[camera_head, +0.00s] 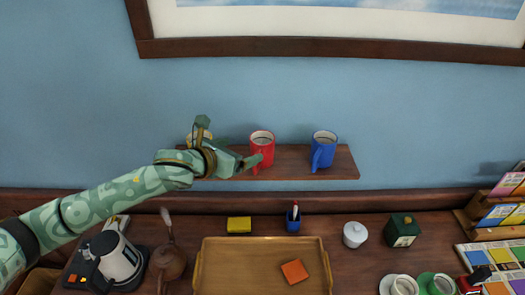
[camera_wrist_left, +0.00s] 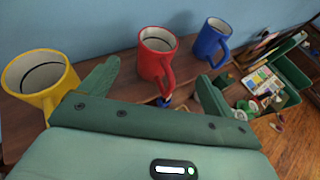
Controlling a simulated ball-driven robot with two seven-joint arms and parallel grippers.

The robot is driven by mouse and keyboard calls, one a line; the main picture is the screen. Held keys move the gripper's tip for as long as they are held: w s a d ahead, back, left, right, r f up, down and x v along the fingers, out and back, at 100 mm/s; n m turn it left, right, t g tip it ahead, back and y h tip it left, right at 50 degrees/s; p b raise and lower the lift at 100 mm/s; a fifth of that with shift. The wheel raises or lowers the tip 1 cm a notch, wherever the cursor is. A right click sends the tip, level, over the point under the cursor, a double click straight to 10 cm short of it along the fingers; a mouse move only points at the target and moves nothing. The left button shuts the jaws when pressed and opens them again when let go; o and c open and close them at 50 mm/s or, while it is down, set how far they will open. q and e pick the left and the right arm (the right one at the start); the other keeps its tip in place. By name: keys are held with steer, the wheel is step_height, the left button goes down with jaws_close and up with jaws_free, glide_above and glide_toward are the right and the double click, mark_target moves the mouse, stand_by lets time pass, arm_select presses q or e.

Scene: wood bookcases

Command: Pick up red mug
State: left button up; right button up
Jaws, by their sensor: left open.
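The red mug (camera_head: 263,147) stands upright on a wooden wall shelf (camera_head: 343,166), between a blue mug and a mostly hidden yellow mug. My left gripper (camera_head: 254,165) reaches in from the left, in front of the shelf, with its tip overlapping the red mug's lower left. In the left wrist view, the red mug (camera_wrist_left: 158,50) stands ahead with its handle towards me. My left gripper (camera_wrist_left: 155,88) is open, its fingers spread to either side below the mug, with nothing between them that I can see held. Contact with the handle cannot be told. My right gripper is not in view.
The blue mug (camera_head: 323,149) stands right of the red one. The yellow mug (camera_wrist_left: 40,78) is close to the left finger. Below, a counter holds a tray (camera_head: 213,245), a kettle (camera_head: 117,257), a white lidded jar (camera_head: 355,234) and a green box (camera_head: 402,230).

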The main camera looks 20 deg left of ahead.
mark_target(255, 144)
arm_select(q)
steer(key=x, duration=0.5)
steer(key=shift+s, duration=0.1)
steer(key=shift+w, duration=0.2)
steer(key=shift+w+d, duration=0.1)
steer(key=shift+w, duration=0.25)
steer(key=x, duration=0.4)
steer(key=shift+w+f+p, duration=0.1)
steer(key=shift+p, duration=0.25)
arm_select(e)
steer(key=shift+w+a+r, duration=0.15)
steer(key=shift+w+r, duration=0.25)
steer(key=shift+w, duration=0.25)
arm_select(q)
steer(key=c, duration=1.2)
